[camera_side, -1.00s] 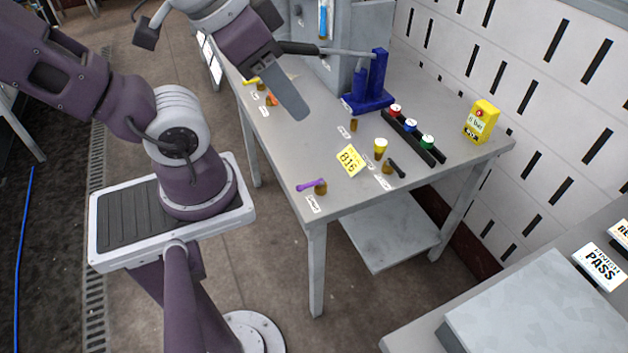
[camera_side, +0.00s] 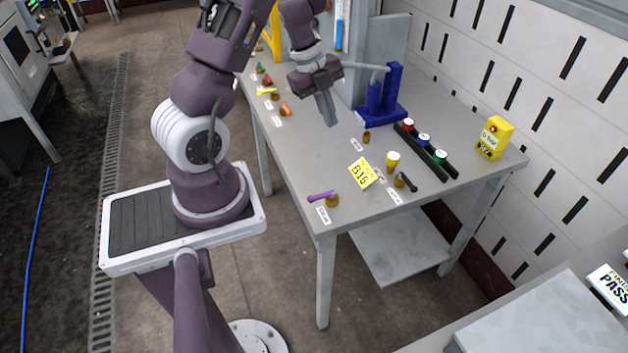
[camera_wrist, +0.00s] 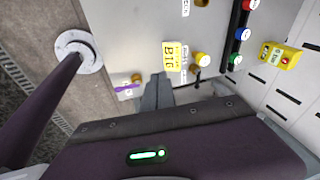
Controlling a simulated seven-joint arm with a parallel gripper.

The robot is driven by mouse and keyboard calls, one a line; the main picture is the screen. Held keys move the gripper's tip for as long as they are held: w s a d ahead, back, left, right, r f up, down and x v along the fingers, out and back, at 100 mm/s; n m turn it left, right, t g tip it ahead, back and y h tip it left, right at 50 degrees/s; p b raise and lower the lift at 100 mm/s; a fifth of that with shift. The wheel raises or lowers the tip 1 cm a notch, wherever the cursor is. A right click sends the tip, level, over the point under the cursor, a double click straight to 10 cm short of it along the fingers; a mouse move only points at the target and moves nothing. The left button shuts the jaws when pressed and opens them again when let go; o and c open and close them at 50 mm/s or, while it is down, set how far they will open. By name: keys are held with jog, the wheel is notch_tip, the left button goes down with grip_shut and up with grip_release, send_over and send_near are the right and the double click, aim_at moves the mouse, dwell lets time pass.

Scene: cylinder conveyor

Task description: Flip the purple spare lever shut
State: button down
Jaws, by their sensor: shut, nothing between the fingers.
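The purple lever (camera_side: 320,196) sits at the near left corner of the grey table, on a round brown base (camera_side: 333,200). Its handle points left in the side view, beside a small white label (camera_side: 323,215). The purple lever (camera_wrist: 126,88) also shows in the wrist view, left of my fingertips. My gripper (camera_side: 331,122) is shut and empty, pointing down above the middle of the table, well behind the lever and apart from it. In the wrist view my gripper (camera_wrist: 159,76) shows at lower centre.
A yellow B16 card (camera_side: 361,172), a yellow knob (camera_side: 392,159) and a black lever (camera_side: 407,181) stand right of the purple lever. Beyond are a button strip (camera_side: 425,150), a blue fixture (camera_side: 384,100) and a yellow box (camera_side: 494,138). Several small levers line the left edge.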

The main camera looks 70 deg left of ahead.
aim_at(323, 197)
jog(key=s+f+m+g+h, duration=0.1)
jog(key=s+f+g, duration=0.1)
jog(key=s, duration=0.4)
jog(key=shift+s+f+g+h, duration=0.3)
jog(key=shift+f+g, duration=0.1)
jog(key=shift+g, duration=0.1)
jog(key=x, duration=1)
jog(key=d, duration=0.2)
jog(key=shift+w+d+f, duration=0.1)
jog(key=shift+d+f, duration=0.15)
jog(key=shift+d, duration=0.1)
jog(key=shift+d+f, duration=0.1)
jog(key=shift+d, duration=0.5)
